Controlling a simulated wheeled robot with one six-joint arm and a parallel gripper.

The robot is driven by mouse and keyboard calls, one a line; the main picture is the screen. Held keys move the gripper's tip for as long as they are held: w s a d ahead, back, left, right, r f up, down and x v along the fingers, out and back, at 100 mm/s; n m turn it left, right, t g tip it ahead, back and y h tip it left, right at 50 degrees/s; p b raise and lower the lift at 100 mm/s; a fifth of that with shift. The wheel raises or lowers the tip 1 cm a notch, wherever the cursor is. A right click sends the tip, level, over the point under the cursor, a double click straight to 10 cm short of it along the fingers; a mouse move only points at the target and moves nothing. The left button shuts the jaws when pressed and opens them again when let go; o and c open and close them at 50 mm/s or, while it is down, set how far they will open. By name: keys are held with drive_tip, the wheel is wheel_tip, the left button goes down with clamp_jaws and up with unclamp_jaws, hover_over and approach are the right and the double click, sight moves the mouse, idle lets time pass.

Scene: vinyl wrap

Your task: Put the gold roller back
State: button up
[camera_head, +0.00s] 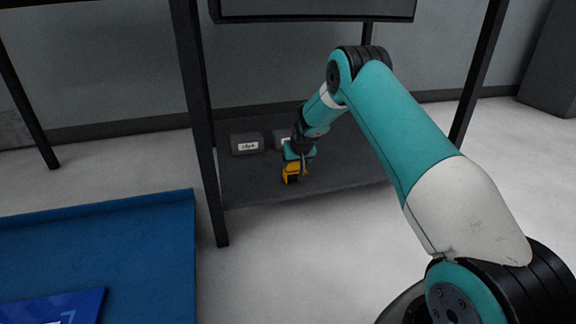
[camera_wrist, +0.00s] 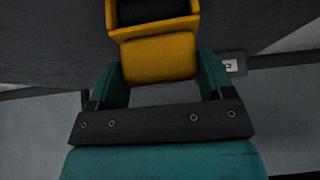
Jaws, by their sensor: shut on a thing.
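The gold roller (camera_head: 291,172) shows in the head view as a small yellow-gold piece at the end of my arm, over the dark lower shelf (camera_head: 260,190). In the wrist view the gold roller (camera_wrist: 160,57) is a yellow block with a yellow-edged, dark-centred part beyond it. My gripper (camera_head: 297,158) is shut on it; its teal fingers sit on either side in the wrist view (camera_wrist: 160,72). I cannot tell whether the roller touches the shelf or is held just above it.
A dark box with a white label (camera_head: 247,144) stands at the back left of the shelf. A second labelled dark box (camera_head: 281,139) is partly hidden behind my arm. Black posts (camera_head: 200,120) frame the shelf. A blue table (camera_head: 150,240) stands at the left.

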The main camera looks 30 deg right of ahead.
drive_tip(key=shift+f, duration=0.45)
drive_tip(key=shift+s+f, duration=0.15)
drive_tip(key=shift+f, duration=0.1)
drive_tip(key=shift+c, duration=1.1)
drive_tip(key=o, duration=1)
drive_tip(key=shift+f, duration=0.15)
drive_tip(key=shift+o, duration=0.3)
drive_tip(key=shift+r, duration=0.2)
